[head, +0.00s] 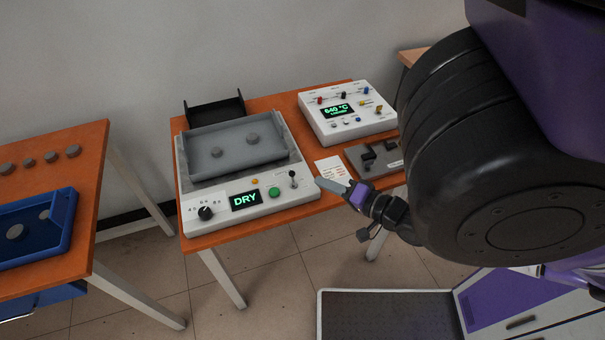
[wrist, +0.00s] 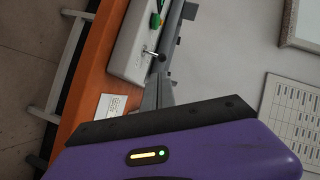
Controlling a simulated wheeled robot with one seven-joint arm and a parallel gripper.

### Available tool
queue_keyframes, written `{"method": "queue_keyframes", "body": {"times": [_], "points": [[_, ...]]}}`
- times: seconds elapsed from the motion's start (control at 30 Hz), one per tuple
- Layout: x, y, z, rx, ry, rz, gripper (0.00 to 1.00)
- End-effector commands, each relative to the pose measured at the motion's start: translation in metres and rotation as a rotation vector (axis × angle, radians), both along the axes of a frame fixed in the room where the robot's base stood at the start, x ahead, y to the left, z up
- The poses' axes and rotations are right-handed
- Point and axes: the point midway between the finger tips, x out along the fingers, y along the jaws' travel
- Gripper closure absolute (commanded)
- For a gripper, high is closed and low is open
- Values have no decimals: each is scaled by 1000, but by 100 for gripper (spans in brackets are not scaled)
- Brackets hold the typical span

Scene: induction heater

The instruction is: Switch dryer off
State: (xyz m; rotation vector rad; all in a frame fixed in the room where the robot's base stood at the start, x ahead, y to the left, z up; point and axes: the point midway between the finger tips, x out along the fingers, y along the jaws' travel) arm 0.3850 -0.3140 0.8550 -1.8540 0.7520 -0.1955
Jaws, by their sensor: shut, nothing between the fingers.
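The dryer (head: 222,218) is a white box with a grey tray on top, on the orange table. Its lit display (head: 245,199) reads DRY in green. Its front panel has a black knob (head: 205,213), a green button (head: 274,193), a small orange light (head: 255,181) and a lever with a black ball tip (head: 292,174). My gripper (head: 322,183) is shut and empty just right of the dryer's front right corner. In the wrist view, my gripper (wrist: 158,85) points towards the lever (wrist: 155,53), which appears just beyond the fingertips; contact cannot be told.
A white heater box (head: 348,125) showing 640 °C stands behind right. A printed card (head: 331,168) and a grey fixture (head: 374,158) lie right of the dryer. Another orange table (head: 80,220) with a blue tray (head: 62,235) and several grey discs stands left.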

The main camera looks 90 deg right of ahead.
Motion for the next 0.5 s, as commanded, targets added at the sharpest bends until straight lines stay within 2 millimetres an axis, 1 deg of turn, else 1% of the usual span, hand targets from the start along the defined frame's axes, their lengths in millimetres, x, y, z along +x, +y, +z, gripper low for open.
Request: {"method": "queue_keyframes", "body": {"times": [0.03, 0.1, 0.2, 0.33, 0.5], "points": [[-8, -10, -3, 62, -49, -43, 100], [-19, -20, -5, 151, -125, -95, 100], [-28, -27, -8, 260, -214, -147, 100], [-29, -28, -7, 353, -299, -175, 100], [-28, -28, -6, 398, -337, -186, 100]]}}
